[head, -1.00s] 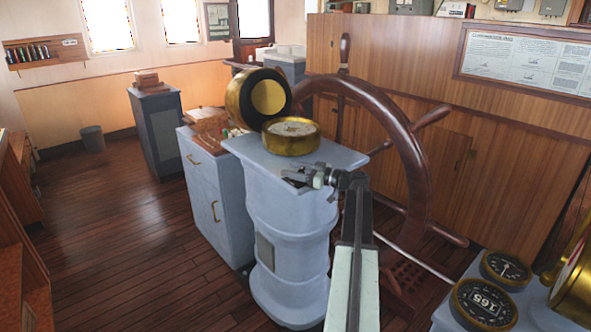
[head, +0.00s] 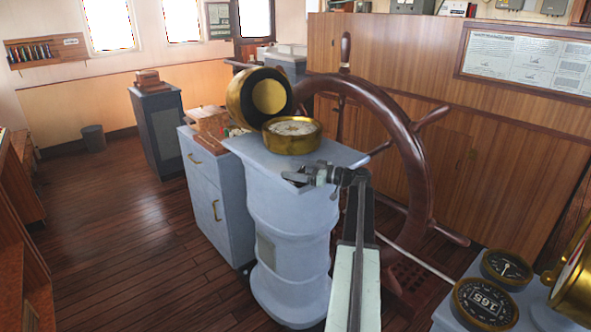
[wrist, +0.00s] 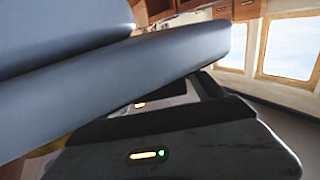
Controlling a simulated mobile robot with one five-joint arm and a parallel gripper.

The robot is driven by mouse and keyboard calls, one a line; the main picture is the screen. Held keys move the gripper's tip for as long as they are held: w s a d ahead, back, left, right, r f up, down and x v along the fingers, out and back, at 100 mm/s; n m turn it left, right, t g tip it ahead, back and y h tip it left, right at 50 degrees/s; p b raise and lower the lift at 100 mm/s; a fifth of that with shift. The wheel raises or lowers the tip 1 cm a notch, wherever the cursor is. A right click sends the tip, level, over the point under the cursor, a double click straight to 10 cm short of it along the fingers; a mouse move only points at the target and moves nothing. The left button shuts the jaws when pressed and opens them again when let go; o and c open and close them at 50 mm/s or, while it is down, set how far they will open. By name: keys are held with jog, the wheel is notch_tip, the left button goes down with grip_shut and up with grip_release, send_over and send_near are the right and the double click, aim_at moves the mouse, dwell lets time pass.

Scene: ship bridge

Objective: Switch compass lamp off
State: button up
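The brass compass (head: 291,135) sits on top of the blue-grey binnacle (head: 290,225), its round cover (head: 258,97) tilted up behind it. My gripper (head: 291,178) is at the binnacle's near top edge, below and in front of the compass. In the wrist view, the dark gripper parts (wrist: 200,140) lie close below blue-grey surfaces (wrist: 120,85) that look like the binnacle's top edge. Contact cannot be told, nor whether the fingers are apart. I cannot make out a lamp switch; the gripper hides part of that edge.
The ship's wheel (head: 415,150) stands close to the right of the binnacle. A blue-grey cabinet (head: 208,195) is beside it on the left. Round gauges (head: 485,302) are at the lower right. The wooden floor (head: 120,240) at left is clear.

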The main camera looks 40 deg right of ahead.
aim_at(302, 171)
jog(key=v, duration=0.8)
jog(key=shift+w, duration=0.1)
dwell(0.3)
